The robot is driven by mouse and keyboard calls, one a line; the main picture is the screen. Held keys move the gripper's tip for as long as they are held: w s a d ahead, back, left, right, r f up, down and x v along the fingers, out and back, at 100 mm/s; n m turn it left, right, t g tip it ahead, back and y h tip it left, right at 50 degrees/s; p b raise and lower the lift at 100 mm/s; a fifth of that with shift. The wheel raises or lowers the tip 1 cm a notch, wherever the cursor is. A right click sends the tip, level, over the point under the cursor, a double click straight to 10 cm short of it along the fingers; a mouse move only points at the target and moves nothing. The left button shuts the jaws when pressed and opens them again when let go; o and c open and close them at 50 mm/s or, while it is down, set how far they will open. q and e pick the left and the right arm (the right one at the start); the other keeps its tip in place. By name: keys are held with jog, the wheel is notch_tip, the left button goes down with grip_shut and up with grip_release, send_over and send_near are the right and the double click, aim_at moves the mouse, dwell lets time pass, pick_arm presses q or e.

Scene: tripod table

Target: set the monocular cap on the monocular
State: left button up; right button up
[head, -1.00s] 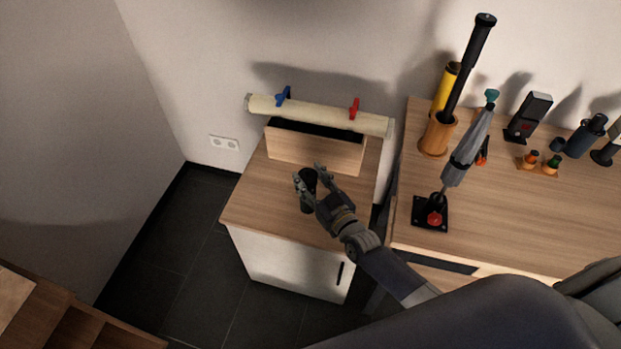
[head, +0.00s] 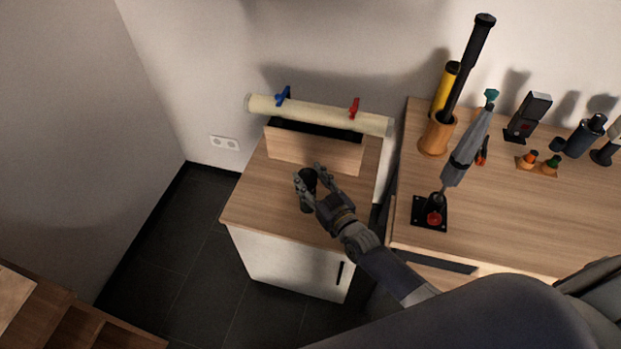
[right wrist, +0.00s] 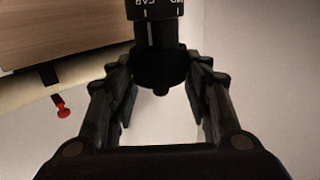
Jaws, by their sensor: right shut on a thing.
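My right gripper (head: 308,178) is shut on a black cylindrical thing (head: 307,191) over the top of the small cabinet. In the right wrist view the black thing (right wrist: 161,65) sits between the fingers, with white lettering on its far part and a rounded end with a small nub towards me. I cannot tell whether it is the monocular, its cap or both, or whether it touches the cabinet top. A dark blue cylinder (head: 580,141) with a black end lies on the desk at right, with a small black round piece (head: 557,144) beside it. My left gripper is not in view.

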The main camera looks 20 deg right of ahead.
aim_at(311, 180)
jog(key=shift+r+p, duration=0.25)
jog(key=shift+p, duration=0.05)
jog(key=shift+r+p, duration=0.5)
jog(key=shift+r, duration=0.1)
dwell(1.0)
jog(key=shift+r+p, duration=0.7)
jog(key=shift+p, duration=0.15)
dwell(0.3)
jog(key=o, duration=0.5)
